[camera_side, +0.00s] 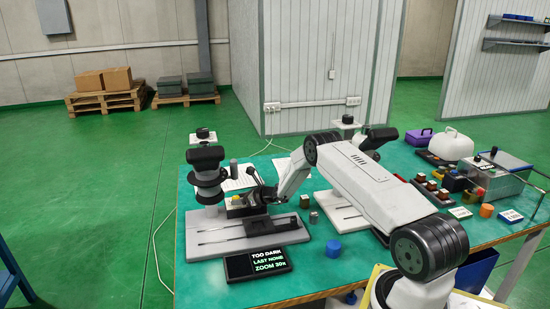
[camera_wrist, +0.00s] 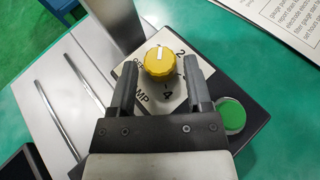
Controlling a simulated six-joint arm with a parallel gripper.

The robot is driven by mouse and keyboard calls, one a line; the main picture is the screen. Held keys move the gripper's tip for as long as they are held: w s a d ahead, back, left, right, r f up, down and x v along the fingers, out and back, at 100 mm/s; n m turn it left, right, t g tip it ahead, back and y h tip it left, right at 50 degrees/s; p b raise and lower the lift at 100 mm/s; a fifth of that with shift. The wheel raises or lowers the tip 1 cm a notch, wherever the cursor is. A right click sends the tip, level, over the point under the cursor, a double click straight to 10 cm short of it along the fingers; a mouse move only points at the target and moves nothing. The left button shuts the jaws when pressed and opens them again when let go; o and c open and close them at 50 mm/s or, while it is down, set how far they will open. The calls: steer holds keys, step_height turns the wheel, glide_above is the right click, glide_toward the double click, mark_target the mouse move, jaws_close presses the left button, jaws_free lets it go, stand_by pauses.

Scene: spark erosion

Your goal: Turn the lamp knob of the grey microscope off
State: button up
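The grey microscope (camera_side: 205,185) stands at the left of the green table, with a dark head on a grey base. Its yellow lamp knob (camera_wrist: 158,62) sits on a light dial plate (camera_wrist: 148,90) marked with 2, 4 and partly hidden lettering. The knob's white mark points toward the top of the wrist view. The yellow knob also shows small in the side view (camera_side: 238,199). My gripper (camera_wrist: 160,66) is open, with one dark finger on each side of the knob and visible gaps to it. In the side view my gripper (camera_side: 258,190) is low beside the microscope.
A green button (camera_wrist: 232,114) is right of the dial. A black display (camera_side: 255,263) in front reads TOO DARK, LAST NONE, ZOOM 30x. A blue cylinder (camera_side: 333,248) stands on the table. A second microscope's pale base (camera_side: 340,206) is partly behind my arm.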

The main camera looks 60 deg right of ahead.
jaws_close()
steer(key=shift+w+d+r+n+y, duration=0.1)
steer(key=shift+n+y, duration=0.45)
steer(key=shift+y, duration=0.05)
steer(key=shift+w+d+n+y, duration=0.1)
steer(key=shift+n+y, duration=0.45)
steer(key=shift+y, duration=0.05)
steer(key=shift+d+n+g+y, duration=0.1)
steer(key=shift+n+g+y, duration=0.3)
steer(key=shift+n+y, duration=0.15)
steer(key=shift+r+y, duration=0.1)
steer(key=shift+y, duration=0.15)
steer(key=shift+n+g+y, duration=0.4)
steer(key=shift+n+y, duration=0.3)
steer(key=shift+n, duration=0.05)
steer(key=shift+o, duration=1.8)
jaws_free()
steer(key=shift+d, duration=0.1)
